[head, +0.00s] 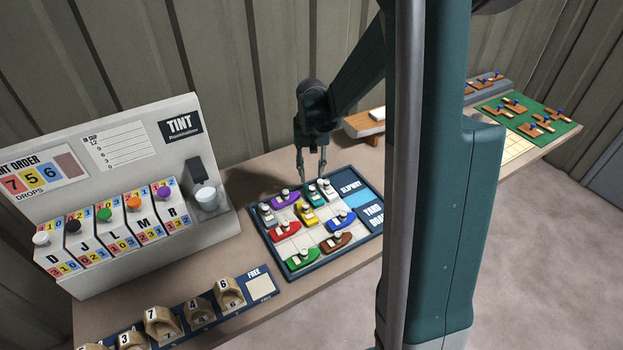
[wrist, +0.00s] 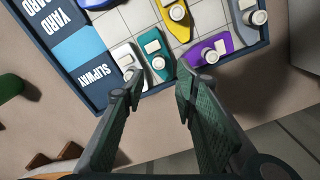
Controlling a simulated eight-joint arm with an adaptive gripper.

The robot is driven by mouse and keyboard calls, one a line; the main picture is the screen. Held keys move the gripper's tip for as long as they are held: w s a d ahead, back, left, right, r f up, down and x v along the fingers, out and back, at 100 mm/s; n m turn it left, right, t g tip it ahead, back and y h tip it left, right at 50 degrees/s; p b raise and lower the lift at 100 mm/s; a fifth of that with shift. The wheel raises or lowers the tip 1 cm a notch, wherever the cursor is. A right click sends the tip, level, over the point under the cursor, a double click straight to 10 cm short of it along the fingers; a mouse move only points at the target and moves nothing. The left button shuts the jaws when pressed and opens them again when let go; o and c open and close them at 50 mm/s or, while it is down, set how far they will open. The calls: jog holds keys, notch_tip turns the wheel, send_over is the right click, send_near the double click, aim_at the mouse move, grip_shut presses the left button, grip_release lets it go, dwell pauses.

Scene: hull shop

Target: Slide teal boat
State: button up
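The teal boat (head: 311,191) stands at the far edge of the yard board (head: 268,238), between the purple boat (head: 284,197) and the white boat (head: 327,188). In the wrist view the teal boat (wrist: 155,63) lies just beyond my fingertips, with a white cabin and round funnel on top. My gripper (head: 311,177) points down over the far edge of the board. It also shows in the wrist view (wrist: 160,82), open and empty, with the teal boat in line with the gap between its fingers. I see no contact with the boat.
Yellow (head: 306,215), red (head: 284,232), blue (head: 341,221), brown (head: 335,242), green (head: 301,258) and grey (head: 267,214) boats share the board. The blue slipway (head: 355,196) is on its right. The tint machine (head: 130,200) stands left; a wooden stand (head: 366,123) is behind.

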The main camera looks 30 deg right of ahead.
aim_at(310, 188)
jog(key=shift+r, duration=1.95)
jog(key=shift+r, duration=0.1)
jog(key=s+a+r+n+t, duration=0.3)
jog(key=s+a+r, duration=0.9)
jog(key=r, duration=0.1)
jog(key=s+a+r+n+t, duration=0.1)
jog(key=s+a+t, duration=0.1)
jog(key=s+a, duration=0.2)
jog(key=s+a+r+n+t, duration=0.1)
jog(key=s+a+t, duration=0.1)
jog(key=s, duration=0.7)
jog(key=shift+a, duration=0.85)
jog(key=shift+o, duration=0.6)
